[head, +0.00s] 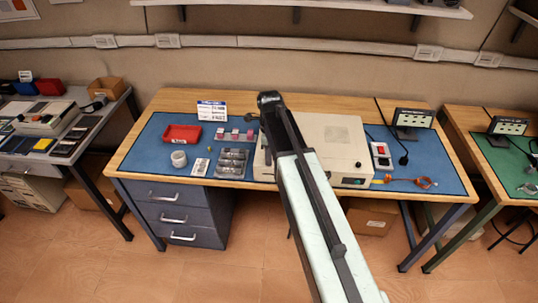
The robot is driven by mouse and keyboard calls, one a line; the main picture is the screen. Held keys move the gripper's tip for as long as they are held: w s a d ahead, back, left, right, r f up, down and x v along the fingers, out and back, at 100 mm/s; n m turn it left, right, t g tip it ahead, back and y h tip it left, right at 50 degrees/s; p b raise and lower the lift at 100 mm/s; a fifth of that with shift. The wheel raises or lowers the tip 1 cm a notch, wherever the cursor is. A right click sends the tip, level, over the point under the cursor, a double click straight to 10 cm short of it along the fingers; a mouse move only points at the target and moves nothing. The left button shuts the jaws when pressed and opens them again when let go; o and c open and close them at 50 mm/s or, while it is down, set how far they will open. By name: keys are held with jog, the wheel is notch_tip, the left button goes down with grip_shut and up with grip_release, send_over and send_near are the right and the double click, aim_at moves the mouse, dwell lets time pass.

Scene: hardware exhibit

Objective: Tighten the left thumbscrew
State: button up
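A beige instrument case (325,130) stands on the blue mat at the middle of the bench, with a dark display at its lower front right. My arm reaches up across the picture and covers the left part of the case. A small dark spot shows on the case's left side, but it is too small to tell whether it is the left thumbscrew. No thumbscrew can be made out clearly. The arm's far end is a dark joint above the case's left back edge. My gripper's fingers do not show; they are hidden behind the arm.
On the bench (170,100), left of the case, are a red tray (182,134), a white cup (178,159), a grey divided tray (232,163) and small pink-topped boxes. A red-buttoned switch box (381,156) and orange wire (424,183) lie right. Other benches flank it.

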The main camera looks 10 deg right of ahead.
notch_tip(320, 180, up, 8)
jog(key=p, duration=0.8)
jog(key=shift+f, duration=0.1)
jog(key=s, duration=0.1)
jog(key=s+f+b, duration=0.1)
jog(key=s, duration=0.1)
jog(key=shift+f, duration=0.2)
jog(key=s+n+b, duration=0.1)
jog(key=s+n, duration=1)
jog(key=n, duration=1)
jog(key=shift+s+a+f+n, duration=0.15)
jog(key=shift+s+f+n, duration=0.15)
jog(key=shift+f+n, duration=0.1)
